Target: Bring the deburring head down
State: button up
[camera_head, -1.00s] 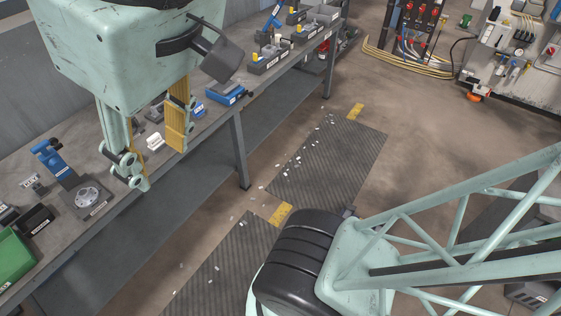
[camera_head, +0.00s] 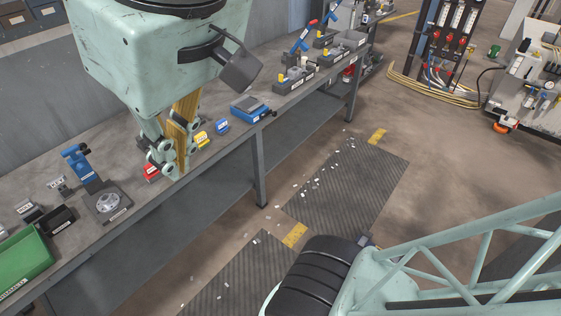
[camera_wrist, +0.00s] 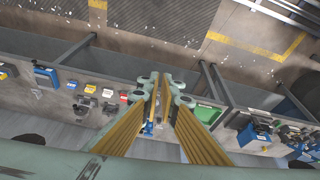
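A blue lever-type head (camera_head: 76,160) stands on a dark base on the bench at the left in the head view. A round grey metal casting (camera_head: 108,203) sits on a dark plate in front of it. I take this blue part as the deburring head, but its label is unreadable. My gripper (camera_head: 172,168) hangs over the bench's front edge, to the right of the blue head and apart from it. In the wrist view, my gripper (camera_wrist: 161,85) shows its yellow-padded fingers with a narrow gap between them, holding nothing. The gripper body covers part of the bench behind.
A green bin (camera_head: 22,257) lies at the bench's left end. Further fixtures (camera_head: 292,80) stand along the bench. The floor mats (camera_head: 345,190) carry scattered scraps.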

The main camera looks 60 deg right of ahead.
jog(key=shift+g, duration=0.4)
jog(key=w+r, duration=0.2)
jog(key=w, duration=0.4)
jog(key=w+r+p, duration=0.1)
jog(key=w+r, duration=0.1)
jog(key=w, duration=0.4)
jog(key=w+r+p, duration=0.1)
jog(key=w+r, duration=0.1)
jog(key=w, duration=0.4)
jog(key=shift+w+d+r, duration=0.1)
jog(key=shift+r, duration=0.3)
grip_shut()
jog(key=w+f+m+g+p, duration=0.15)
jog(key=w+f, duration=0.25)
jog(key=w, duration=1.5)
jog(key=w+f+n+p, duration=0.1)
jog(key=w+f+p, duration=0.25)
jog(key=w, duration=1.55)
jog(key=w+d+f+p, duration=0.1)
jog(key=w+f, duration=1.3)
jog(key=shift+w+f+m+g, duration=0.4)
jog(key=shift+m+g, duration=0.05)
jog(key=shift+f, duration=0.2)
